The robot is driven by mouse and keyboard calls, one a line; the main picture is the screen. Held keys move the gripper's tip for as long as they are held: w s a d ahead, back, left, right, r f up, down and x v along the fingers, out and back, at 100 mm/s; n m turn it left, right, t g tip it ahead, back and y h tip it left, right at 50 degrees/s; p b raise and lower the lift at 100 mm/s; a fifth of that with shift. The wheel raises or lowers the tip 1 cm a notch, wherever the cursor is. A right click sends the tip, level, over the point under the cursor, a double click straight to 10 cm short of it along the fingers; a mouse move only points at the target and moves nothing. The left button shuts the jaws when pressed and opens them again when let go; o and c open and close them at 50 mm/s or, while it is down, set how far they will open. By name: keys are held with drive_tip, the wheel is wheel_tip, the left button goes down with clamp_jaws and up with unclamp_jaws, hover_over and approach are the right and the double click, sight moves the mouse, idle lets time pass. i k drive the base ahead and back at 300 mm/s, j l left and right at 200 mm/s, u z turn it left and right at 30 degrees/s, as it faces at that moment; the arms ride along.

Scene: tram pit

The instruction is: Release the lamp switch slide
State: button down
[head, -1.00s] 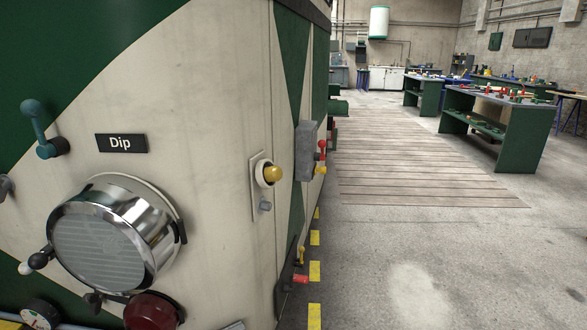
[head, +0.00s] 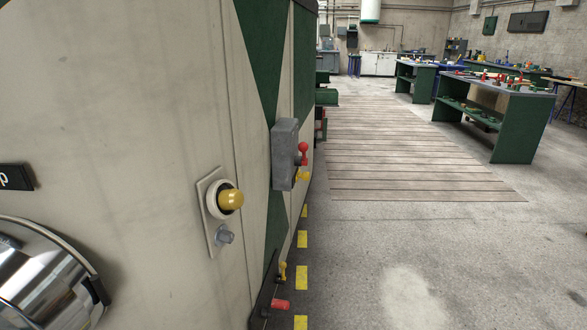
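I cannot tell which part is the lamp switch slide; nothing in view is labelled so. A chrome headlamp (head: 38,278) is cut off at the lower left of the head view. A dark label (head: 16,177) above it shows only its last letter. On the cream tram side, a pale plate (head: 212,212) carries a yellow knob (head: 230,200) and a small grey knob (head: 224,236) below it. Further along is a grey box (head: 285,154) with a red-knobbed lever (head: 303,150) and a yellow knob (head: 302,176) at its right edge. My gripper is not in view.
The tram side (head: 120,120) fills the left half. Low on it are a small yellow handle (head: 283,270) and a red handle (head: 280,304). Yellow floor marks (head: 302,278) run alongside. Concrete floor (head: 430,240) is clear on the right; planking (head: 410,150) and green workbenches (head: 497,115) lie beyond.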

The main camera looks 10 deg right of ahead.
sight(306, 175)
drive_tip(key=i+l+u, duration=0.1)
drive_tip(key=i+l, duration=0.2)
drive_tip(key=i+l+u, duration=0.1)
drive_tip(key=i+l, duration=0.15)
drive_tip(key=l, duration=0.3)
drive_tip(key=i+l+u, duration=0.1)
drive_tip(key=i+l, duration=0.2)
drive_tip(key=l, duration=0.15)
drive_tip(key=i+l+u, duration=0.15)
drive_tip(key=l, duration=0.35)
drive_tip(key=i+l+u, duration=0.1)
drive_tip(key=i+l, duration=0.2)
drive_tip(key=l, duration=0.2)
drive_tip(key=i+l+u, duration=0.1)
drive_tip(key=l, duration=0.4)
drive_tip(key=i+l+u, duration=0.1)
drive_tip(key=i+l, duration=0.2)
drive_tip(key=l, duration=0.25)
drive_tip(key=i+l+u, duration=0.1)
drive_tip(key=l, duration=0.45)
drive_tip(key=i, duration=0.05)
